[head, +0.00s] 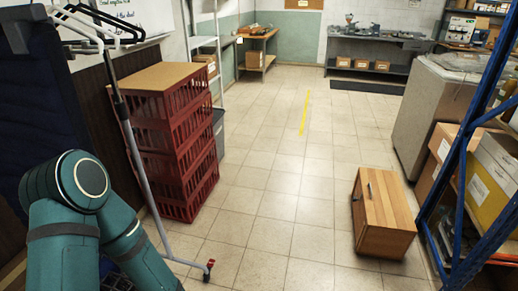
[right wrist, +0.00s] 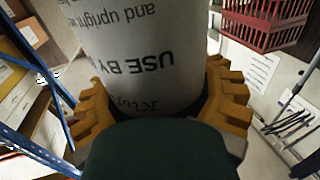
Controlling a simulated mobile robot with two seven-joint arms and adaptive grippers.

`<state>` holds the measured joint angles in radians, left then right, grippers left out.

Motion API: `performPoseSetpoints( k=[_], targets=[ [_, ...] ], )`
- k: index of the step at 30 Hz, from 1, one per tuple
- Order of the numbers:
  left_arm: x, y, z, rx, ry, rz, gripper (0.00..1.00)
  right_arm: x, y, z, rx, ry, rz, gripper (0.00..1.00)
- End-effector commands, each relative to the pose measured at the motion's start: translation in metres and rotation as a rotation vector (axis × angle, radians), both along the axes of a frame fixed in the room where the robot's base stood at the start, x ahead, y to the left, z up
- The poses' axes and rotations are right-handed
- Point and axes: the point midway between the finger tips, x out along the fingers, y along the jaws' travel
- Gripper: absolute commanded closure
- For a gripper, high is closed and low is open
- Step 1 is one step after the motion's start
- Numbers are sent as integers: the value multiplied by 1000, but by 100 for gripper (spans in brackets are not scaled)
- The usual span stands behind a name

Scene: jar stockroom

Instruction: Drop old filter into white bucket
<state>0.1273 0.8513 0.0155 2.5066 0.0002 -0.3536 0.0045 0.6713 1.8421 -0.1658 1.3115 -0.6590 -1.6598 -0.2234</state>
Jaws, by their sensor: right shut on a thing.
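My right gripper (right wrist: 160,100) shows in the right wrist view, with its orange fingers closed on both sides of a pale grey-white cylinder (right wrist: 135,40), which I take to be the old filter. The cylinder carries dark printed text, upside down in this view, including "USE BY" and "and upright". Its far end runs out of the top of the picture. Neither this gripper nor the cylinder shows in the head view. Part of my left arm shows at the lower left of the head view, but its gripper is not in view. I see no white bucket in either view.
Stacked red crates (head: 172,140) stand at left beside a wheeled clothes rail (head: 140,150). A wooden box (head: 384,213) lies on the floor at right, near a blue-framed shelf (head: 466,175). A workbench (head: 375,50) is at the back. The middle tiled floor is clear.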

Motion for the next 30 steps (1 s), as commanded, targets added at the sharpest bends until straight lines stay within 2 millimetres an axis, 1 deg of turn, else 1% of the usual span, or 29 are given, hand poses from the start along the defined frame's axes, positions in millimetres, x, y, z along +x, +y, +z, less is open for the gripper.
performPoseSetpoints(
  k=[1,3,6,10,17,30],
  targets=[
    [-1,0,-4,0,2,-2,38,-11,-1,-19,0,-3,-9,81],
    [-1,0,-6,0,2,-2,38,-22,-2,-37,-3,-6,-13,81],
    [-2,0,-9,-1,4,-4,38,-33,-1,-53,-7,-10,-17,81],
    [-2,0,-10,-1,5,-4,38,-40,0,-63,-10,-12,-20,81],
    [-1,0,-19,-1,2,-4,38,-42,0,-75,-11,-12,-20,81],
    [7,1,-57,3,-16,0,38,-42,0,-118,-11,-11,-20,81]
  ],
)
